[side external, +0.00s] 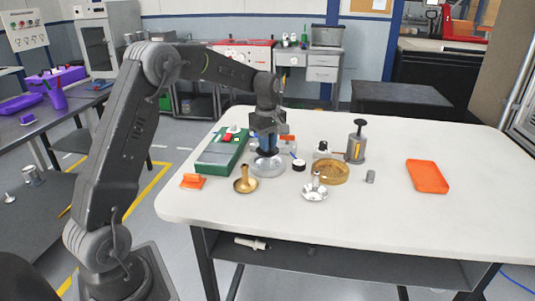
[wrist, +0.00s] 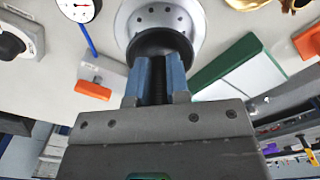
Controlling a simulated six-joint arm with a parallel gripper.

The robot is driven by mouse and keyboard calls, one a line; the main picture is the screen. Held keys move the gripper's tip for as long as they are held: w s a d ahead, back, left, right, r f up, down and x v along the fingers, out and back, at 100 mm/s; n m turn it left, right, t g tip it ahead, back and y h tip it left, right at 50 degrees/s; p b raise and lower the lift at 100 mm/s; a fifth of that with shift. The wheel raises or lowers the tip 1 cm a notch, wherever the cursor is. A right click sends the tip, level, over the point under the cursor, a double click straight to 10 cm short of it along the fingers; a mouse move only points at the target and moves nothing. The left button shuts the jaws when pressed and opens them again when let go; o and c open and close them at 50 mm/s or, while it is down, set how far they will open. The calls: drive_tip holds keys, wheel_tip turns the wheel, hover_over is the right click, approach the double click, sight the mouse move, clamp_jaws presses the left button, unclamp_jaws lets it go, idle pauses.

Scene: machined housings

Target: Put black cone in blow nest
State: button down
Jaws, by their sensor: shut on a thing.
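My gripper (side external: 266,143) is shut on the black cone. Its blue fingers (wrist: 160,80) grip the black cone (wrist: 160,43), whose round dark rim shows just past the fingertips in the wrist view. A round silver flange with a ring of holes, which looks like the blow nest (wrist: 196,22), lies directly beyond the cone. In the side view the nest (side external: 268,169) sits on the white table below my gripper, with the dark cone (side external: 267,152) at its middle. I cannot tell whether the cone is touching or seated; the nest's centre is hidden.
A green case (side external: 211,163) stands close left. A brass funnel (side external: 245,182), silver funnel (side external: 315,192), round black-rimmed gauge (side external: 299,165) and brass dish (side external: 331,173) stand close in front and right. The table's right side is mostly clear around an orange tray (side external: 427,176).

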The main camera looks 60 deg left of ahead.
sight(268, 154)
drive_tip(key=shift+f, duration=1.9)
drive_tip(key=shift+f, duration=0.15)
drive_tip(key=c, duration=1.1)
unclamp_jaws()
